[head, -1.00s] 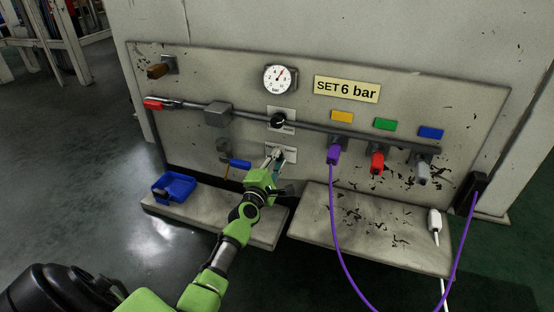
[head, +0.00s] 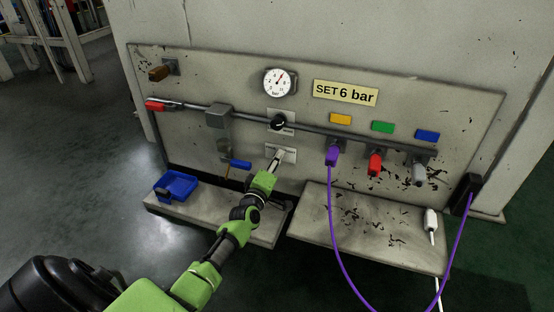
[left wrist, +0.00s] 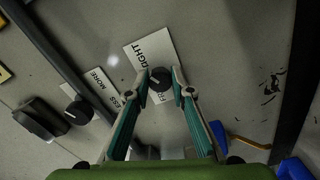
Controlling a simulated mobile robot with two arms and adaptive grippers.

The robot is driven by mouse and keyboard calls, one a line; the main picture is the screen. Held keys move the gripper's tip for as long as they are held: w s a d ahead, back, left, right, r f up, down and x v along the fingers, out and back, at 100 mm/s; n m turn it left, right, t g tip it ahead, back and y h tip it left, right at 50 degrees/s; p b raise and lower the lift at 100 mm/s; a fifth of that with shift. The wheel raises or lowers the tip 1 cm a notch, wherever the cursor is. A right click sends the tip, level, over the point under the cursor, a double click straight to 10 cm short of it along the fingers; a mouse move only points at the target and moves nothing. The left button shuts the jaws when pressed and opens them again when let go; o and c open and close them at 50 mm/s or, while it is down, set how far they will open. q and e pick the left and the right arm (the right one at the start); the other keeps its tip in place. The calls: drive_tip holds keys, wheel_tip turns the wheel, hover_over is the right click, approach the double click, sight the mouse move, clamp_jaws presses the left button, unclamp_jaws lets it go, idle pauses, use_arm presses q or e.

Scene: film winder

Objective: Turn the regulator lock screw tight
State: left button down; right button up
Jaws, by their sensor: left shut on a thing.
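The regulator lock screw is a small dark round knob (left wrist: 159,78) at the centre of the left wrist view. It sits in front of a white label (left wrist: 148,52) that reads partly "...IGHT" and "FR...". My left gripper (left wrist: 161,80) has a fingertip on each side of the knob and is shut on it. In the head view my left gripper (head: 279,156) reaches the lower white label (head: 289,155) and its fingers hide the lock screw. The black regulator knob (head: 278,122) sits above it, below the pressure gauge (head: 280,82). My right gripper is not in view.
A pipe (head: 310,132) runs across the panel above my gripper. A blue-handled valve (head: 240,164) is close on the left. Purple (head: 332,157), red (head: 375,162) and grey (head: 418,174) connectors hang at right. A blue bin (head: 176,186) stands on the left shelf.

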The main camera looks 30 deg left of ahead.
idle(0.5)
use_arm(q)
drive_tip(key=c, duration=1.8)
unclamp_jaws()
drive_tip(key=v, duration=1.2)
drive_tip(key=shift+d, duration=0.1)
